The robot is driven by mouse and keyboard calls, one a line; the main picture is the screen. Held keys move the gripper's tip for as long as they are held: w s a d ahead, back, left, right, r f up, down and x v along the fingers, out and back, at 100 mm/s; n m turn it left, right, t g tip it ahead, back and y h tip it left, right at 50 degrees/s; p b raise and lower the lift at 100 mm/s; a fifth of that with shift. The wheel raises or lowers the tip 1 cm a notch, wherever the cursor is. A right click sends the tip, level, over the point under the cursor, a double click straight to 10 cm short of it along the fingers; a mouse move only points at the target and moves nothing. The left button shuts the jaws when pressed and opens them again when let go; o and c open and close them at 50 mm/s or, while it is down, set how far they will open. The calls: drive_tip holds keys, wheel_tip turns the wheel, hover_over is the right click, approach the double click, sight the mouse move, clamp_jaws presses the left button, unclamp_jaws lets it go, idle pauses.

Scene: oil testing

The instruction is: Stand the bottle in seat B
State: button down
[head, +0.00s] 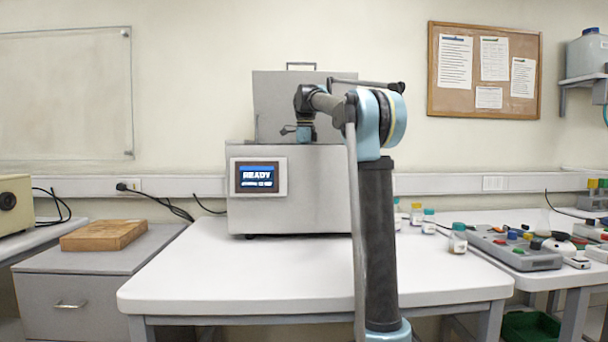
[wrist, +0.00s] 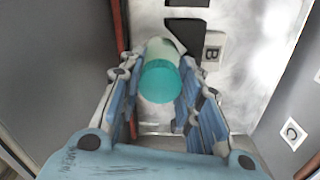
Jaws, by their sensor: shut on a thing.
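The bottle (wrist: 160,82) has a teal cap and a pale body. In the wrist view it is between the fingers of my gripper (wrist: 160,68), which is shut on it. A tag marked B (wrist: 212,54) lies just right of the bottle, beside a dark opening. I cannot tell whether the bottle's base touches a seat. The tester's screen (head: 257,177) reads READY.
A tag marked C (wrist: 292,134) is on a dark surface at right in the wrist view. The tester's raised lid (head: 275,105) stands behind my arm. Several small capped bottles (head: 458,238) and a grey tray (head: 515,250) stand to the right. The table (head: 230,280) is clear in front.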

drive_tip(key=shift+f, duration=0.55)
drive_tip(key=c, duration=1.2)
unclamp_jaws()
drive_tip(key=shift+f, duration=0.1)
drive_tip(key=shift+o, duration=0.2)
wheel_tip(320, 180, up, 12)
